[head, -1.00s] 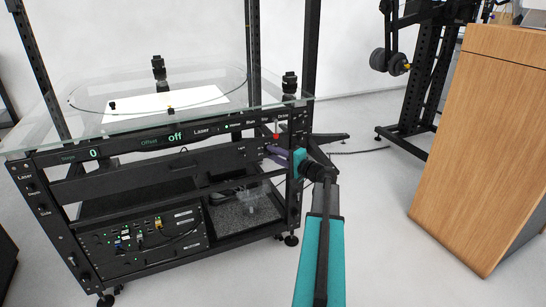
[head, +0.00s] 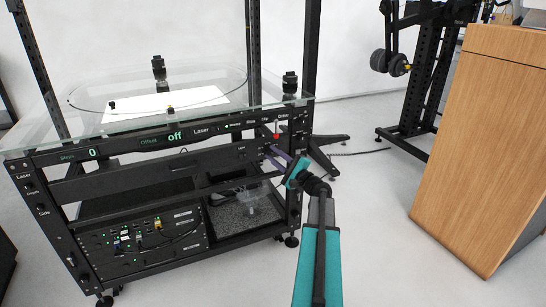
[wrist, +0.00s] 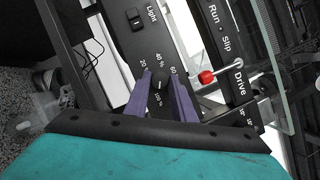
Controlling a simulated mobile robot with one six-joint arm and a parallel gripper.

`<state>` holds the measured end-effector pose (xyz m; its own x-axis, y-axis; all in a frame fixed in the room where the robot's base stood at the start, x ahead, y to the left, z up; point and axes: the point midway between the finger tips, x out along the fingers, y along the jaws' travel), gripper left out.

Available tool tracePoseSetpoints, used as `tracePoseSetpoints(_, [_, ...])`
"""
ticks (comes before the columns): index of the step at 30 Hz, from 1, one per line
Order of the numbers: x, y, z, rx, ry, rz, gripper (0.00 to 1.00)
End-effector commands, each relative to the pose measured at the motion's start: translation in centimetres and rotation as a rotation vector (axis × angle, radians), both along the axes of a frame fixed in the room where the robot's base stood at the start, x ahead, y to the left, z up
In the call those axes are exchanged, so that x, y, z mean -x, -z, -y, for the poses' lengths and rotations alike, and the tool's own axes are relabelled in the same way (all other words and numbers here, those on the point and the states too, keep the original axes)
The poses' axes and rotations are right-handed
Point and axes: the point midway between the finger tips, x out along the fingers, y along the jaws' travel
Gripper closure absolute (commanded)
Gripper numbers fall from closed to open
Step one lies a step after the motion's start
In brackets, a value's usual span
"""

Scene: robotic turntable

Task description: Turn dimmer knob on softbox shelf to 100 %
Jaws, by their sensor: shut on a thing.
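The black dimmer knob (wrist: 158,84) sits on the dark shelf panel in the wrist view, with white marks for 20, 40 %, 60 and 100 % around it. My gripper (wrist: 161,92) has its two purple fingers on either side of the knob, shut on it. A small light mark shows on the knob, but its exact setting is too small to read. In the head view my gripper (head: 276,156) reaches the right end of the shelf front, where the knob is too small to make out.
A "Light" switch (wrist: 134,18) is beside the knob. A red-tipped lever (wrist: 207,77) by the "Drive" label stands close to the right finger. The glass-topped turntable frame (head: 160,140) is above and left. A wooden cabinet (head: 480,140) stands right, with open floor between.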

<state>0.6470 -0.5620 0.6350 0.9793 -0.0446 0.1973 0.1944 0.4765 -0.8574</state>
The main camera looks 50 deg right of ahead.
Motion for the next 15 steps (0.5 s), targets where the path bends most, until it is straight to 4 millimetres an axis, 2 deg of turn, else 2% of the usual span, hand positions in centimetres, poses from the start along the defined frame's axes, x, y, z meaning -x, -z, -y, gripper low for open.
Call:
tracePoseSetpoints(9, [-0.31, -0.16, -0.34, 0.002, -0.008, 0.002, 1.0])
tracePoseSetpoints(10, [-0.31, -0.16, -0.34, 0.002, -0.008, 0.002, 0.76])
tracePoseSetpoints(13, [-0.26, -0.13, -0.28, 0.001, -0.007, 0.002, 0.59])
tracePoseSetpoints(15, [-0.2, -0.1, -0.21, 0.002, -0.005, 0.001, 0.59])
